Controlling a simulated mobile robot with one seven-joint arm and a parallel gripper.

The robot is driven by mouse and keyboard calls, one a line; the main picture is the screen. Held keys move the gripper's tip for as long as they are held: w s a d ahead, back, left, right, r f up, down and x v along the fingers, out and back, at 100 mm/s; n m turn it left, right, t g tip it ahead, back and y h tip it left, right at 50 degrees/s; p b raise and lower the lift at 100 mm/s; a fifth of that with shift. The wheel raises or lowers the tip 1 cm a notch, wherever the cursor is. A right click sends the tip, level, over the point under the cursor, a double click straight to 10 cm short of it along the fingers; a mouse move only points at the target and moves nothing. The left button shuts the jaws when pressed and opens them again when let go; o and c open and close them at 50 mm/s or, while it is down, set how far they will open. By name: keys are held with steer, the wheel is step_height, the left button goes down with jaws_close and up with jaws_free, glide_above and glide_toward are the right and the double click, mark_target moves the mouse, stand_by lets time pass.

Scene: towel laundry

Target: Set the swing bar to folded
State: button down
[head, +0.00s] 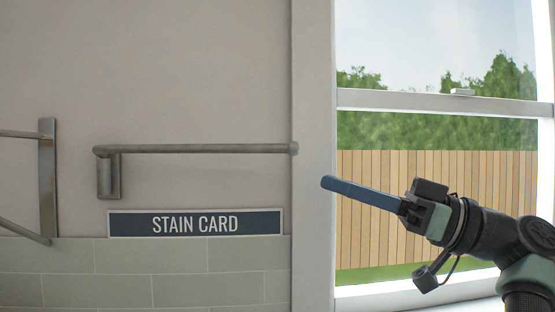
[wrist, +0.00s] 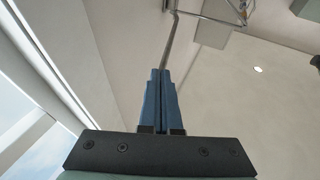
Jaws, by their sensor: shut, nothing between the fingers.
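The swing bar (head: 200,148) is a grey metal rod on a wall bracket (head: 108,176) in the head view. It runs level from the bracket at left to a knobbed end near the window frame. In the wrist view the bar (wrist: 170,42) shows as a thin rod beyond the fingertips. My gripper (head: 325,183) is shut and empty, its blue fingers pressed together and pointing left. In the head view the fingertips appear a little right of and below the bar's free end, apart from it in the picture. The closed fingers (wrist: 160,72) also show in the wrist view.
A STAIN CARD sign (head: 195,223) is on the wall below the bar, above green tiles (head: 180,272). Another metal rack (head: 47,180) is on the wall at left. A window with a white frame (head: 313,120) is behind my gripper. The wall above the bar is clear.

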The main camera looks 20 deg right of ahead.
steer(key=s+a+r+n+t+h+p, duration=0.2)
steer(key=s+a+n+t+h+p, duration=0.3)
steer(key=s+a+n+h, duration=0.65)
steer(key=n+t+y+p, duration=0.1)
steer(key=n+p, duration=0.1)
steer(key=p, duration=0.3)
glide_toward(236, 150)
steer(key=w+a, duration=0.2)
steer(key=a, duration=0.2)
steer(key=w, duration=0.1)
steer(key=p, duration=0.1)
steer(key=w+d, duration=0.1)
steer(key=shift+w+r+p, duration=0.3)
steer(key=shift+w, duration=0.05)
steer(key=shift+w+d, duration=0.25)
steer(key=shift+w, duration=0.1)
steer(key=shift+f, duration=0.1)
